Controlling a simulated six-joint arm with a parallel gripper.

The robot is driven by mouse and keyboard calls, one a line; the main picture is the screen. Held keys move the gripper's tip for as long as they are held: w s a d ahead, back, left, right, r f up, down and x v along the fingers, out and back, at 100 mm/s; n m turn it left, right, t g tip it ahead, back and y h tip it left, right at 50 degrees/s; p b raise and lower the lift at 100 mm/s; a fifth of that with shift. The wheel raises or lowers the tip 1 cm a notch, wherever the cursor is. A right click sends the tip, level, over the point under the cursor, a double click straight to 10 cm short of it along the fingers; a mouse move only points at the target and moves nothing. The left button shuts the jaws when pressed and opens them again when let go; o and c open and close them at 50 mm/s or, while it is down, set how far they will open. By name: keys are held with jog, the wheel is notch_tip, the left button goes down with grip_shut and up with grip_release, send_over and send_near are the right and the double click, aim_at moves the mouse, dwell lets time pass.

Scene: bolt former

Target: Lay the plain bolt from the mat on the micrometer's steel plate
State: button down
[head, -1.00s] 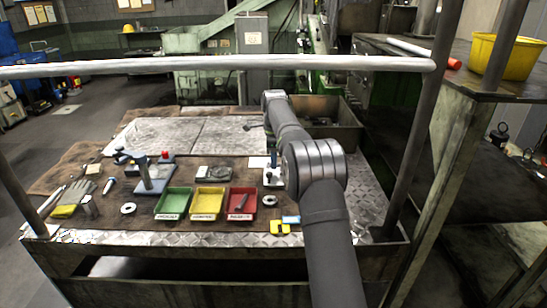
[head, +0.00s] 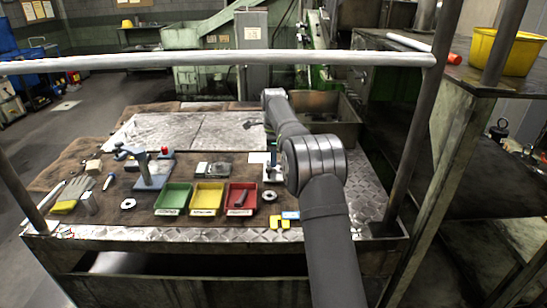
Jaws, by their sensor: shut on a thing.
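My forearm (head: 290,122) reaches up from the elbow to the wrist over the bench. My gripper (head: 250,125) shows only as a small dark shape left of the forearm, over the metal sheet. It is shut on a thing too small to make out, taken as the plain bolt. The brown mat (head: 125,212) covers the near bench. A grey flat device (head: 213,169) lies behind the yellow tray. It may be the micrometer with its steel plate, but I cannot tell. My gripper is apart from it. Another bolt-like piece (head: 109,181) lies on the mat at left.
Green (head: 173,198), yellow (head: 207,198) and red (head: 241,198) trays stand in a row; the red one holds a dark piece. A blue stand (head: 152,175) rises at left. A white-based stand (head: 271,172) is by my elbow. A rail (head: 200,63) crosses in front.

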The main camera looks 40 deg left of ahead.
jog(key=shift+f, duration=0.5)
jog(key=c, duration=1.4)
grip_release()
jog(key=shift+o, duration=0.2)
notch_tip(320, 180, up, 12)
jog(key=shift+f, duration=0.1)
notch_tip(320, 180, down, 12)
jog(key=shift+r, duration=0.1)
